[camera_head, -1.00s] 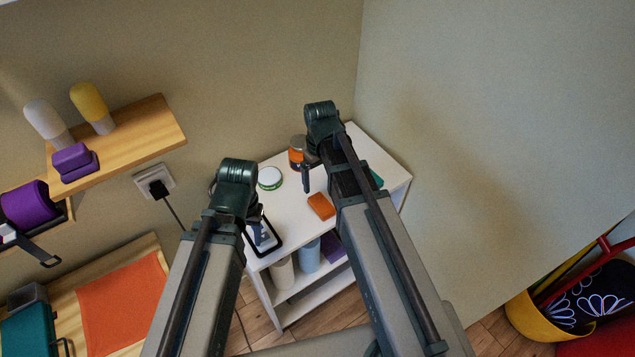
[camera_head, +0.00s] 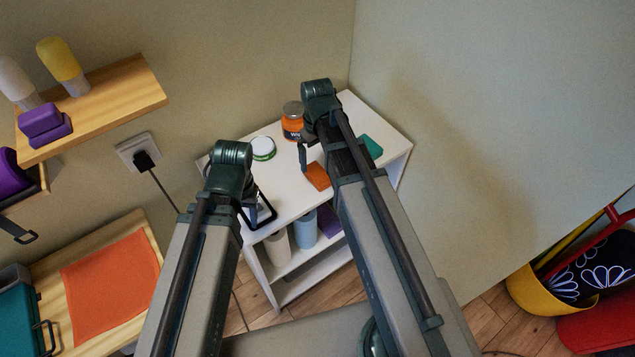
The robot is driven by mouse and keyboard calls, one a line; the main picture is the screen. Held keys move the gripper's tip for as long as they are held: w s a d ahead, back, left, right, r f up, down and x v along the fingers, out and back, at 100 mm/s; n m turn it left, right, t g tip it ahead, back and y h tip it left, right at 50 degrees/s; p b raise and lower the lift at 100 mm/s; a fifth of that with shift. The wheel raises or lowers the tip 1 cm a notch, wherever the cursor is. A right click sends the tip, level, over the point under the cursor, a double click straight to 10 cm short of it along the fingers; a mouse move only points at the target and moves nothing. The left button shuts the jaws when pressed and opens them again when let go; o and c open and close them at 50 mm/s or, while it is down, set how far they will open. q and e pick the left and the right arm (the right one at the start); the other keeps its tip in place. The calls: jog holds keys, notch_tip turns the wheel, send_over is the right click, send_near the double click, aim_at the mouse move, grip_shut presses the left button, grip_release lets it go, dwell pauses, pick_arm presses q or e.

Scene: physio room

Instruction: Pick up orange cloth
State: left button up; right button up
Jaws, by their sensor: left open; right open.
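A small orange folded cloth (camera_head: 317,177) lies on the top of the white shelf unit (camera_head: 283,203), near its front edge. My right gripper (camera_head: 305,155) is above the unit, just behind and left of the cloth and apart from it; its arm hides part of the top. It is open, with one finger showing. My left gripper (camera_head: 250,207) is over the left front part of the unit, beside a dark-framed object (camera_head: 265,215). It is open and mostly hidden by its own wrist. Neither gripper holds the cloth.
An orange-lidded jar (camera_head: 292,122), a white-green tin (camera_head: 262,148) and a teal folded item (camera_head: 371,146) share the top. A larger flat orange sheet (camera_head: 110,285) lies on a wooden surface at left. A wall shelf (camera_head: 125,95) is upper left; a yellow bin (camera_head: 530,290) stands right.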

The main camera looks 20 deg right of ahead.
aim_at(318, 172)
pick_arm(q)
jog(key=shift+f, duration=0.55)
pick_arm(e)
jog(key=shift+f, duration=0.55)
jog(key=shift+f, duration=0.1)
pick_arm(q)
notch_tip(318, 172, down, 5)
jog(key=b, duration=0.5)
jog(key=shift+f+b, duration=0.15)
jog(key=shift+b, duration=0.15)
pick_arm(e)
notch_tip(318, 172, down, 5)
jog(key=shift+f, duration=0.1)
jog(key=c, duration=1.4)
jog(key=shift+r, duration=0.2)
